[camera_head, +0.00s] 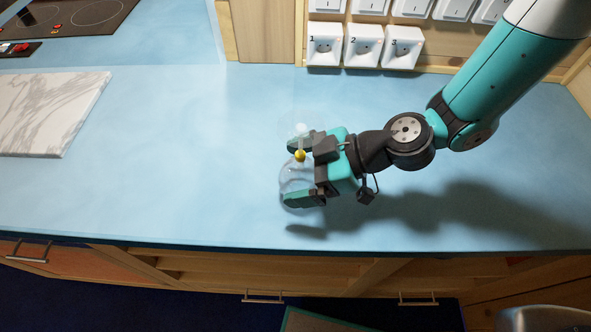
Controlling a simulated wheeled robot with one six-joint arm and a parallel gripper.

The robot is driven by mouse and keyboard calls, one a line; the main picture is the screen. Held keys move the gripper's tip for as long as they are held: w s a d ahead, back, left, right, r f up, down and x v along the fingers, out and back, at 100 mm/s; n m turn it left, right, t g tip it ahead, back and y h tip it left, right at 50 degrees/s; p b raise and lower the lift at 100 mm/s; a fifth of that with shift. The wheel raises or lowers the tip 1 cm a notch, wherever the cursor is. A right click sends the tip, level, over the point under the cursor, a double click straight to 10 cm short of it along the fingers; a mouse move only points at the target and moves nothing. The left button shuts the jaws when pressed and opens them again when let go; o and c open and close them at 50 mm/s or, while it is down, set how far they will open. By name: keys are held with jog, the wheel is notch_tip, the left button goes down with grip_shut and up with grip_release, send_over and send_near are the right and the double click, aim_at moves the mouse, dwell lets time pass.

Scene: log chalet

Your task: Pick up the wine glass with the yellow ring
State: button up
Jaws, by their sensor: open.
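A clear wine glass (291,178) is on the blue countertop (180,190), near the middle of the picture. A small yellow ring (300,156) shows on it, with transparent parts above and below. My gripper (291,172) is open, its two fingers pointing left. The glass appears to lie at or between the fingers, one finger above the yellow ring and one below it in the picture. Whether the fingers touch the glass I cannot tell. The glass is faint, and its outline is partly covered by the gripper.
Several white numbered holders (324,47) line the back wall. A marble board (50,110) lies at the left, with a dark hob (70,22) behind it. The counter's front edge runs below the gripper. The counter between board and glass is clear.

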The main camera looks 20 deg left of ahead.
jog(key=c, duration=0.7)
jog(key=shift+r, duration=0.15)
notch_tip(320, 180, up, 20)
jog(key=shift+f+b, duration=0.1)
jog(key=shift+b, duration=0.85)
